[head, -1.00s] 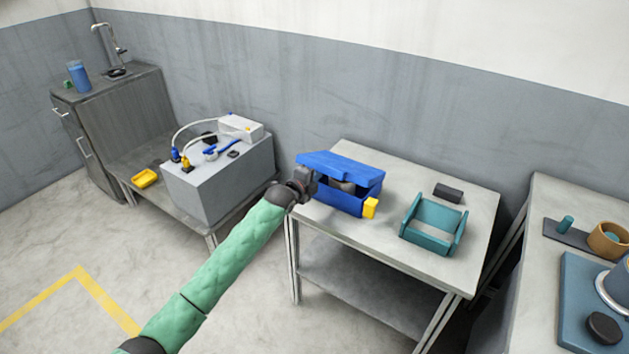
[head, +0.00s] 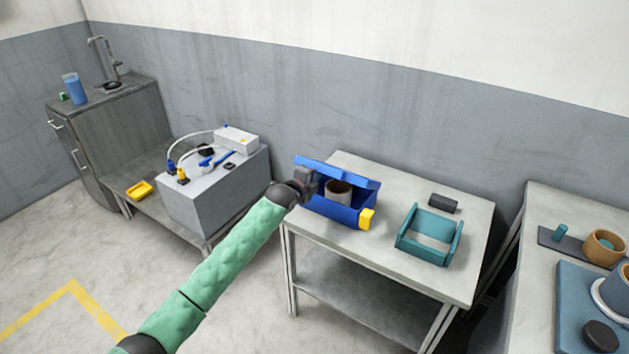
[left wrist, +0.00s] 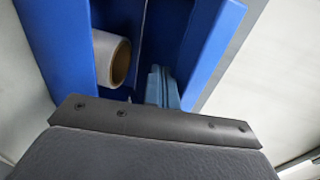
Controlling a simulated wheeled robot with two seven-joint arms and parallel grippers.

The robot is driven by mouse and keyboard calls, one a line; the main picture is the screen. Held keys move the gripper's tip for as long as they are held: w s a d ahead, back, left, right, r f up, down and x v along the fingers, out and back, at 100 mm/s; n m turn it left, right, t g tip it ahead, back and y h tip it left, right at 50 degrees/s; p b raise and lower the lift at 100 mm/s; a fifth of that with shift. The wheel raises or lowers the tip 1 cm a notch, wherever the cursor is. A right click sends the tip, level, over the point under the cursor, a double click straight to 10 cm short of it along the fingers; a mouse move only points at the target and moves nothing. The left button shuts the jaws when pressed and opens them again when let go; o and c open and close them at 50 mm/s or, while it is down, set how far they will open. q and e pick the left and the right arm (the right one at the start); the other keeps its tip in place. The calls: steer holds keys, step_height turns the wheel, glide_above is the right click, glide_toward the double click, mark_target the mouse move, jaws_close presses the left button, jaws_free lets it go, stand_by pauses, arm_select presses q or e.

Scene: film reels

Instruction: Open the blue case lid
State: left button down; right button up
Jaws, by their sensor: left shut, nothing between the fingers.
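The blue case (head: 346,212) stands on the middle table, with a yellow latch (head: 367,219) at its front right corner. Its blue lid (head: 340,172) is raised and tilted up toward the back. A grey roll with a brown core (head: 338,193) shows inside the case; it also shows in the left wrist view (left wrist: 112,60). My left gripper (head: 306,184) is at the left end of the case, by the raised lid. Its fingers (left wrist: 162,88) are shut and empty, between the case and the lid panel (left wrist: 212,50). Exact contact with the lid is hidden. My right gripper is out of view.
A teal open tray (head: 430,232) and a dark block (head: 443,203) sit right of the case on the same table (head: 385,265). A grey box with cables (head: 212,190) stands on the left bench. Another table with a brown cup (head: 604,247) is at right.

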mark_target(320, 166)
arm_select(q)
steer(key=shift+w+d+r, duration=0.75)
steer(key=shift+w+r, duration=0.25)
steer(key=shift+w+d+r+b, duration=0.4)
steer(key=shift+w+d, duration=0.2)
steer(key=shift+w, duration=0.3)
steer(key=shift+w+d+r+b, duration=0.25)
steer(key=shift+w+d+r, duration=0.3)
steer(key=shift+w, duration=0.3)
steer(key=shift+f, duration=0.1)
steer(key=shift+r+b+x, duration=0.15)
steer(key=shift+b+x, duration=0.25)
steer(key=shift+x, duration=0.25)
steer(key=shift+r+b+x, duration=0.15)
steer(key=shift+b+x, duration=0.2)
steer(key=shift+x, duration=0.35)
steer(key=shift+w+d+r+b, duration=0.2)
steer(key=shift+w+d+b, duration=0.1)
steer(key=shift+w+d, duration=0.3)
steer(key=shift+a, duration=0.1)
